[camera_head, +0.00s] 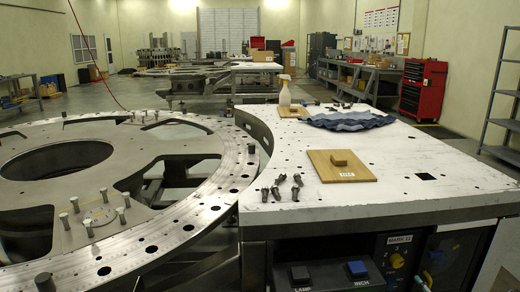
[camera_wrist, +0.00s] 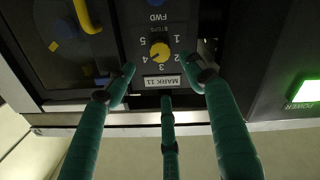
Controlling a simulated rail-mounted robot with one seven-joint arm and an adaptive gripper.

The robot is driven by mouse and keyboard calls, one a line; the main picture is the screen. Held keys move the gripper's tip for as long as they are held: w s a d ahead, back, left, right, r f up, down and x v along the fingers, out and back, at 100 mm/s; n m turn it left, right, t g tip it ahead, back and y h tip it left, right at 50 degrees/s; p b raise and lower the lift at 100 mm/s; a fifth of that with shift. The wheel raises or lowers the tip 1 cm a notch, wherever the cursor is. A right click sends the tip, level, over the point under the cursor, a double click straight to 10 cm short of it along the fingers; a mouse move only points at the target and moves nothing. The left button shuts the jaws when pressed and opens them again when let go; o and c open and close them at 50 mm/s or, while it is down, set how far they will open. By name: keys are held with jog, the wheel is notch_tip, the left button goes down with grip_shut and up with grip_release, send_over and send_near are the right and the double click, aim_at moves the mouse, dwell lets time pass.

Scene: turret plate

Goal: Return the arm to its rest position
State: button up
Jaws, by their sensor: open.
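My gripper (camera_wrist: 160,76) shows in the wrist view with green fingers spread apart and nothing between them. It faces a dark control panel (camera_wrist: 132,35) with a yellow numbered knob (camera_wrist: 159,51) and a white "MARK 11" label (camera_wrist: 162,82). The fingertips lie around the knob in the picture; I cannot tell whether any touches the panel. In the head view the same yellow knob (camera_head: 397,261) sits under the white table's front edge at the right.
A large metal ring (camera_head: 190,240) with standing bolts is at left. A green lit button (camera_wrist: 305,92) is at right in the wrist view.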

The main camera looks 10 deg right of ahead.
aim_at(398, 265)
jog(key=w, duration=1.2)
jog(key=shift+d, duration=0.25)
jog(key=shift+w+d+f+n, duration=0.1)
jog(key=shift+w+d+n, duration=0.1)
jog(key=shift+n, duration=0.2)
jog(key=n, duration=0.2)
jog(key=shift+s+n, duration=0.1)
jog(key=shift+n, duration=0.2)
jog(key=n+b, duration=0.1)
jog(key=n, duration=0.2)
jog(key=shift+a+n, duration=0.1)
jog(key=shift+n, duration=0.3)
jog(key=n, duration=0.5)
jog(key=shift+b, duration=0.35)
jog(key=n+b, duration=0.1)
jog(key=n, duration=0.5)
jog(key=n+b, duration=0.1)
jog(key=n, duration=0.4)
jog(key=shift+n+y+b, duration=0.3)
jog(key=shift+a, duration=0.1)
